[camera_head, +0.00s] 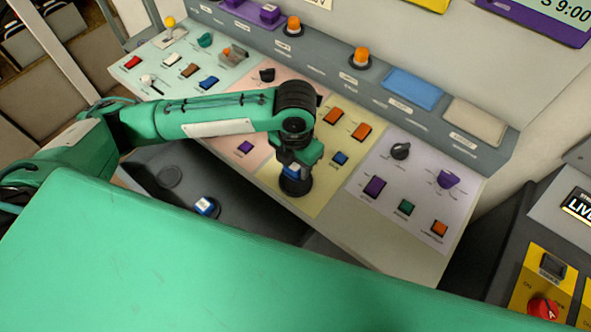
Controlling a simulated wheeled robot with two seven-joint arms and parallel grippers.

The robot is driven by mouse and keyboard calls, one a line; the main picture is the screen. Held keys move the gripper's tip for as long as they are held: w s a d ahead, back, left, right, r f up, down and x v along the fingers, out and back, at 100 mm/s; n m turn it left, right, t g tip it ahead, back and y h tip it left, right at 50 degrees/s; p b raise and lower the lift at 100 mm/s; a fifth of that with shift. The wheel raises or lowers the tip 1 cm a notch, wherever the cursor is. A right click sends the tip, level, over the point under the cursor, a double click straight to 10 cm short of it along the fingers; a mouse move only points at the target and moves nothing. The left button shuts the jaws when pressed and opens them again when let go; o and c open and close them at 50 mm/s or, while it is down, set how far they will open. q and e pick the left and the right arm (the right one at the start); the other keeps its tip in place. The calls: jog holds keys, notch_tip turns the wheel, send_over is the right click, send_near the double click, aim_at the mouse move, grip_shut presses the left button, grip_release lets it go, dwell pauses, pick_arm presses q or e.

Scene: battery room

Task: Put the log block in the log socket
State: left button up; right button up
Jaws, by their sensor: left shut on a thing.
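My left gripper (294,178) points down over the yellow section of the sloped control panel (327,223). It is shut on a dark round thing (296,189) at the panel's surface. The gripper hides much of that thing, and a bit of blue shows just above it. A small blue and white block (207,206) lies on the dark lower surface to the left. The labels are too small to read, so I cannot tell which thing is the log block or which place is the log socket. My right gripper is not in view.
Orange buttons (334,115), a black knob (400,150) and a purple button (375,187) sit near the gripper. Orange beacons (361,57) stand on the grey rear ledge. A yellow box with a red knob (543,307) is at lower right.

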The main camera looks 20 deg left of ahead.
aim_at(296, 172)
pick_arm(q)
notch_tip(296, 172, down, 3)
jog(key=shift+f+p, duration=0.2)
jog(key=shift+p, duration=0.1)
jog(key=shift+f, duration=0.45)
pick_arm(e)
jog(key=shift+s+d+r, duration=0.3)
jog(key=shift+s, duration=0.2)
pick_arm(q)
jog(key=shift+f, duration=0.1)
jog(key=o, duration=1)
jog(key=shift+c, duration=0.2)
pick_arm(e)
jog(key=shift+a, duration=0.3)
pick_arm(q)
jog(key=shift+w+r, duration=0.1)
jog(key=shift+r, duration=0.2)
notch_tip(296, 172, up, 10)
jog(key=shift+r+b, duration=0.25)
jog(key=shift+b, duration=0.85)
jog(key=shift+r, duration=0.6)
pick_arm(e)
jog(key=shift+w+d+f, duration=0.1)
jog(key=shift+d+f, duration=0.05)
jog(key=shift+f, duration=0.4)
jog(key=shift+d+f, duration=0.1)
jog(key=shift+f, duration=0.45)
